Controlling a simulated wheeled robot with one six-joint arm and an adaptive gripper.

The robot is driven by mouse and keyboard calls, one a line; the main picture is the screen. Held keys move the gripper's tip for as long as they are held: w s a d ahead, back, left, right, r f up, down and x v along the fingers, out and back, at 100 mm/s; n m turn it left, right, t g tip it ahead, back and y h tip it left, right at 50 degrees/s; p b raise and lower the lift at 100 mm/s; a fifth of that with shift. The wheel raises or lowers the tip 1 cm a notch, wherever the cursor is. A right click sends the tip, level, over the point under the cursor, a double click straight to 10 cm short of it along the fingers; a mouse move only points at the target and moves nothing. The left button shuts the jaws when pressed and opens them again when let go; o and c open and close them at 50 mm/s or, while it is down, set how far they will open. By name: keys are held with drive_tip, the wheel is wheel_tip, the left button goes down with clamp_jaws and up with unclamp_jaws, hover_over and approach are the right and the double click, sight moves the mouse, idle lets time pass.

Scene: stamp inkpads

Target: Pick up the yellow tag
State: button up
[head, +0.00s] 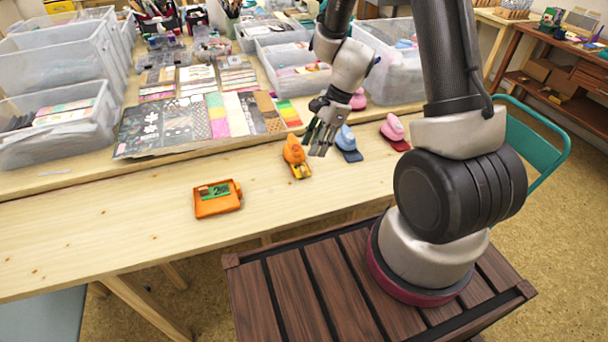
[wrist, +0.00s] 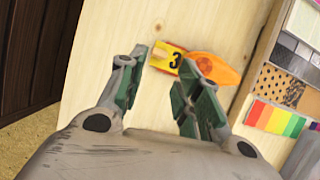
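The yellow tag (head: 301,172) lies at the near foot of an orange teardrop-shaped object (head: 293,150) on the wooden table. In the wrist view the tag (wrist: 166,56) is yellow and red with a dark "3", and touches or lies partly under the orange object (wrist: 215,66). My gripper (head: 320,146) is above the table, just right of the orange object. In the wrist view my gripper (wrist: 160,74) is open, with its green-padded fingers apart and nothing between them. The tag lies beyond the fingertips; the right finger is close to the orange object's edge.
A blue stamp-like object (head: 347,143) and a pink one (head: 394,131) stand to the right. An orange inkpad case (head: 217,204) with a green label lies to the left. Patterned sheets (head: 170,126) and clear bins (head: 55,125) fill the back. The table's front left is clear.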

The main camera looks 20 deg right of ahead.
sight(303, 168)
drive_tip(key=shift+m, duration=0.4)
drive_tip(key=x, duration=0.8)
drive_tip(key=shift+r, duration=0.1)
drive_tip(key=shift+a, duration=0.1)
drive_tip(key=c, duration=0.5)
drive_tip(key=shift+s+r, duration=0.1)
drive_tip(key=shift+r, duration=0.05)
